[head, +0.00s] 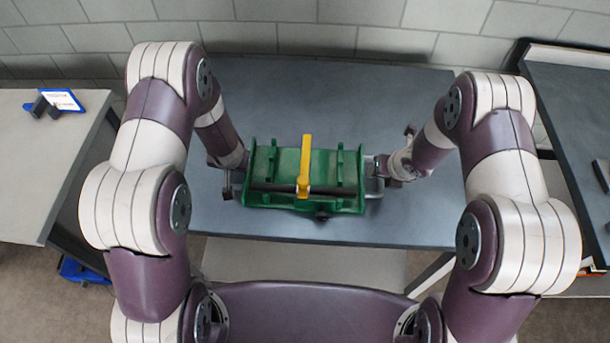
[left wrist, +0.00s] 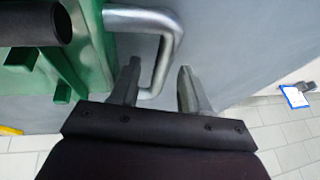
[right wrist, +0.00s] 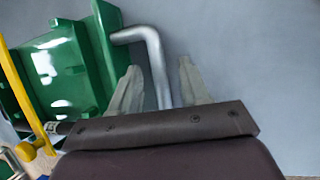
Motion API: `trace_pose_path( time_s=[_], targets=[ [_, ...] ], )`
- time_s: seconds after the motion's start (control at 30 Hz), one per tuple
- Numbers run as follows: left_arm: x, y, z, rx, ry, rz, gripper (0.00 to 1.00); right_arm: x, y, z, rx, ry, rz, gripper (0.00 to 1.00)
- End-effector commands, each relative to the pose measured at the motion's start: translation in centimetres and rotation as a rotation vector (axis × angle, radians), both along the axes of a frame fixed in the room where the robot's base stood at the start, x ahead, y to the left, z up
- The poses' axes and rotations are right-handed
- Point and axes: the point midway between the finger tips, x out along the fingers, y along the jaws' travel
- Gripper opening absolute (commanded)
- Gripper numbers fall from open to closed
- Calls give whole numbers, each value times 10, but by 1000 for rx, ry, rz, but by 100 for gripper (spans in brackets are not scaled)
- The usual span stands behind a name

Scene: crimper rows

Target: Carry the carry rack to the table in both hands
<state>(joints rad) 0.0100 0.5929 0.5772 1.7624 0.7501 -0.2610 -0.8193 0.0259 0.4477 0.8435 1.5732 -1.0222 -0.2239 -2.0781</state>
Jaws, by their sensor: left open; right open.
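The carry rack (head: 275,168) is a green frame with a dark bar across it and a yellow lever standing up at its middle. It rests on the grey table (head: 320,95), close to the front edge. My left gripper (head: 228,186) is at its left end; in the left wrist view the open fingers (left wrist: 158,88) stand on either side of a bent metal handle (left wrist: 168,62). My right gripper (head: 387,172) is at its right end; in the right wrist view the open fingers (right wrist: 160,85) stand on either side of the other metal handle (right wrist: 155,60).
A pale side table (head: 30,150) at the left carries a blue-and-white card and a dark block (head: 42,106). A dark bench (head: 570,110) stands at the right. The grey table is clear behind and beside the rack.

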Motion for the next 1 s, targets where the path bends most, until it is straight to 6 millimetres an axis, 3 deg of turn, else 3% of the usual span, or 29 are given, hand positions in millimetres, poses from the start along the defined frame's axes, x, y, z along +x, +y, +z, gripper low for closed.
trace_pose_path(
  time_s=[0.23, 0.4, 1.0],
  targets=[
    [0, 0, -1, 0, 0, 0, 46, 0, 0, -1, 0, 0, 0, 46],
    [0, 0, -1, 0, 0, 0, 0, 0, 0, 0, 0, 0, 0, 0],
    [0, 0, 0, 0, 0, 0, 0, 0, 0, 0, 0, 0, 0, 0]
  ],
)
